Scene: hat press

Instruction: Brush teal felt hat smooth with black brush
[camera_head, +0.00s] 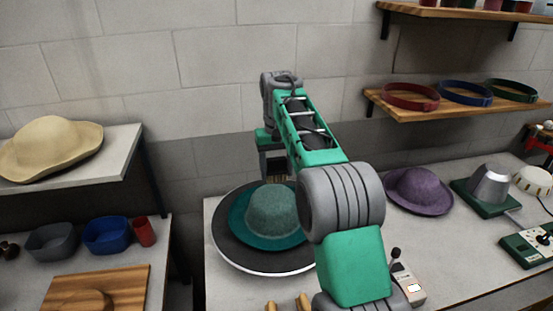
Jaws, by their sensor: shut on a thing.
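The teal felt hat (266,211) sits brim down on a round dark turntable (226,249) with a pale rim. Its right side is hidden behind my arm. My gripper (274,163) points down behind the crown of the hat, partly covered by my arm. It is shut on the black brush (277,179), of which only a small part with brownish bristles shows. I cannot tell whether the bristles touch the hat.
A purple hat (419,190) and a metal hat form on a green base (487,190) stand to the right. A small beige device (409,286) with a knob is near the front. A wooden shelf (465,107) with coloured bands is on the wall. A straw hat (50,148) lies at left.

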